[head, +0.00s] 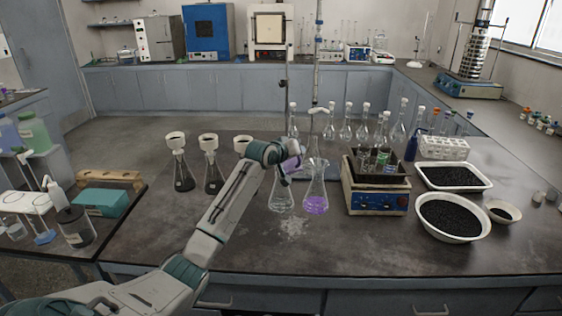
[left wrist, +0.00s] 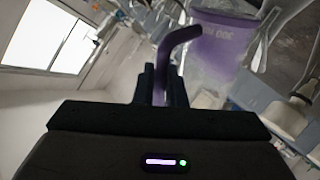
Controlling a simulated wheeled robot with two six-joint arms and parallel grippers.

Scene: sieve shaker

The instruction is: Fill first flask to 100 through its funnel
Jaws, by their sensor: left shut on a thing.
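My left gripper (head: 286,163) is above the front middle of the bench. In the left wrist view the jaws (left wrist: 160,85) are shut on the curved purple handle of a purple jug (left wrist: 215,48) with printed marks. In the head view only a small purple part of the jug (head: 293,161) shows at the gripper. Three conical flasks with pale funnels stand at the left: a left one (head: 183,175), a middle one (head: 212,177), and a right one whose funnel (head: 242,145) shows while my arm hides much of its body. Their lower parts look dark. My right gripper is out of view.
A clear flask (head: 282,198) and a flask with purple liquid (head: 316,202) stand just below my gripper. A heating unit (head: 375,198), black-filled trays (head: 452,215) and several stoppered flasks (head: 345,128) are to the right.

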